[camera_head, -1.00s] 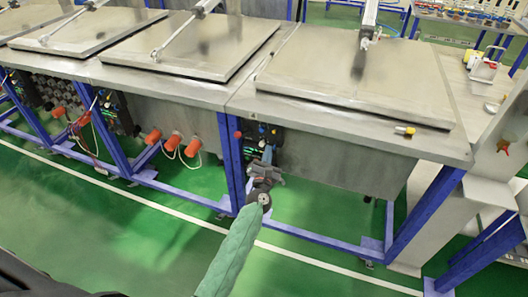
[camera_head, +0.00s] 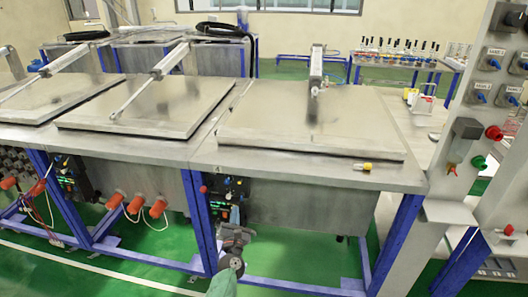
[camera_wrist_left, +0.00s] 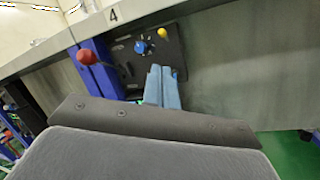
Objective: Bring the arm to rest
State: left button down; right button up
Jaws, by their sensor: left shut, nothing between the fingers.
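My left gripper (camera_head: 237,213) is low in the middle of the head view, at the end of my green-sleeved arm. Its two blue fingers (camera_wrist_left: 162,86) are pressed together in the wrist view, with nothing between them. They are in front of the lower part of a black control panel (camera_wrist_left: 131,62) under the number 4; whether they touch it I cannot tell. My right gripper is not in view.
The flat metal lid (camera_head: 270,120) above the panel lies down on its bench, its cylinder (camera_head: 316,68) upright over it. A small yellow-tipped part (camera_head: 363,166) lies at the front edge. A wall of switches (camera_head: 500,75) stands at right.

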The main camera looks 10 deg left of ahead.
pick_arm(q)
jog(key=s+d+f+m+g+h, duration=0.35)
jog(key=d+m+g+h, duration=0.2)
jog(key=m, duration=0.85)
jog(key=s+d+f+m+g+h, duration=0.4)
jog(key=d+m, duration=0.3)
jog(key=m, duration=0.7)
jog(key=s+a+f+m+g+y, duration=0.1)
jog(key=s+f, duration=0.5)
jog(key=s, duration=0.6)
jog(key=s+a+f+m+g+y, duration=0.2)
jog(key=s+a+f+m+g, duration=0.1)
jog(key=s, duration=1)
jog(key=s+a+f+m+g+y, duration=0.1)
jog(key=s+a+f+g+y, duration=0.1)
jog(key=s+f+g, duration=0.4)
jog(key=s+a+f, duration=0.1)
jog(key=s+f, duration=0.3)
jog(key=s, duration=0.2)
jog(key=shift+s+a+m, duration=0.3)
jog(key=shift+s+m, duration=0.05)
jog(key=shift+m, duration=0.05)
